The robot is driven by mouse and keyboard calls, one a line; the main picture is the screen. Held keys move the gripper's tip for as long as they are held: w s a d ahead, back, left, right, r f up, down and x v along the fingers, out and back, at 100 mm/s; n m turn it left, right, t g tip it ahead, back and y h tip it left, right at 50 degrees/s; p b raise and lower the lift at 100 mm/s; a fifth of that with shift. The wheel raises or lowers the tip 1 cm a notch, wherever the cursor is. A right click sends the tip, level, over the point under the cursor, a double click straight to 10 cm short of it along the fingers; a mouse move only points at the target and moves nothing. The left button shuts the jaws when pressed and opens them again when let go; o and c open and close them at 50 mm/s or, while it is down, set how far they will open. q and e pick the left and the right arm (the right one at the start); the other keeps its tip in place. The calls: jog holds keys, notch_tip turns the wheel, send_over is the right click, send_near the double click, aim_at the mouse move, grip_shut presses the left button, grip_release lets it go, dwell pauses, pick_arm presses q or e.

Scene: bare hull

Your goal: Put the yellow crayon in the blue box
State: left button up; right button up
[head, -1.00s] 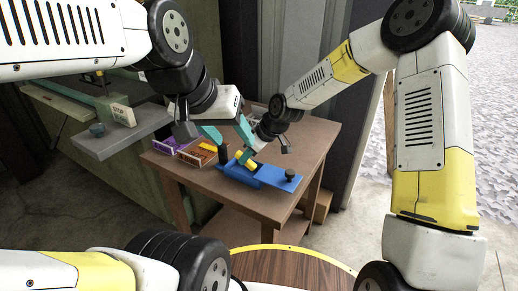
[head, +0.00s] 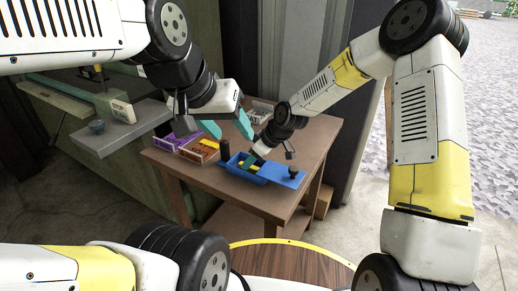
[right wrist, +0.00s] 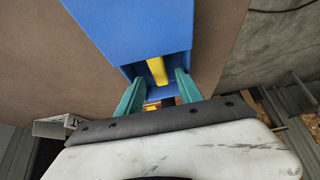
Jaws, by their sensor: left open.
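My left gripper (head: 227,127) is open and empty, above the table behind the box.
Purple (head: 170,138) and orange (head: 200,151) cartons stand at the table's left. A black cylinder (head: 224,150) stands beside the box. Another small carton (head: 261,112) is at the back. A grey shelf (head: 115,137) juts out at left. The table's front right is clear.

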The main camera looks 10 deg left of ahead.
jog(key=s+d+r+m+t+h, duration=0.1)
jog(key=s+d+r+m+h, duration=0.15)
jog(key=s+d+r, duration=0.6)
jog(key=s+d+r+m+t+h, duration=0.1)
jog(key=s+d+r+m+h, duration=0.2)
jog(key=d+r, duration=1.05)
jog(key=s+d+r+m+t+y, duration=0.1)
jog(key=s+d+r+m, duration=0.1)
jog(key=s, duration=0.4)
jog(key=s+d+r+m+t, duration=0.1)
jog(key=s+d+r+m, duration=0.1)
jog(key=s+d+m, duration=0.3)
jog(key=shift+s+d+r+m+y, duration=0.15)
jog(key=shift+s+r+m+y, duration=0.2)
jog(key=shift+s, duration=0.3)
